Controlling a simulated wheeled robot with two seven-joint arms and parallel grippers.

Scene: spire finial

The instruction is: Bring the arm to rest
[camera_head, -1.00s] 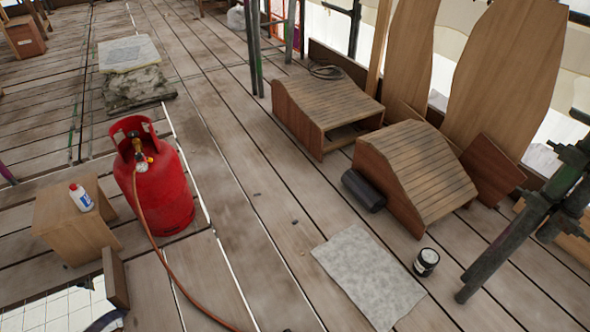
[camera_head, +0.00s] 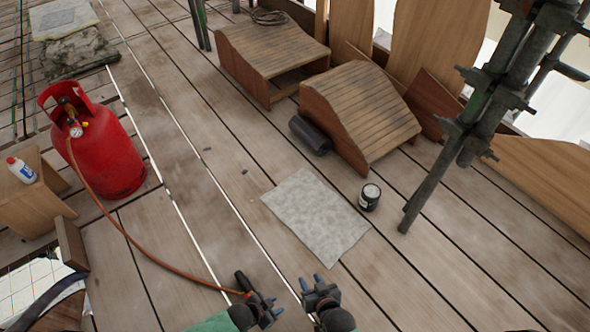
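My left gripper (camera_head: 274,306) is at the bottom centre of the head view, pointing right. A black handle (camera_head: 243,281) shows at its upper left, at the end of an orange hose (camera_head: 150,248). I cannot tell whether the gripper holds the handle or only overlaps it in view. My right gripper (camera_head: 311,282) is just up and right of the left one. It points up the picture, its fingertips apart, with nothing visible between them. Plank floor shows behind both grippers.
A red gas cylinder (camera_head: 105,160) stands at left beside a wooden block with a white bottle (camera_head: 21,170). A grey mat (camera_head: 316,213), a dark can (camera_head: 370,197), a black roll (camera_head: 310,135) and slatted wooden pieces (camera_head: 362,112) lie ahead. Scaffold poles (camera_head: 470,110) stand at right.

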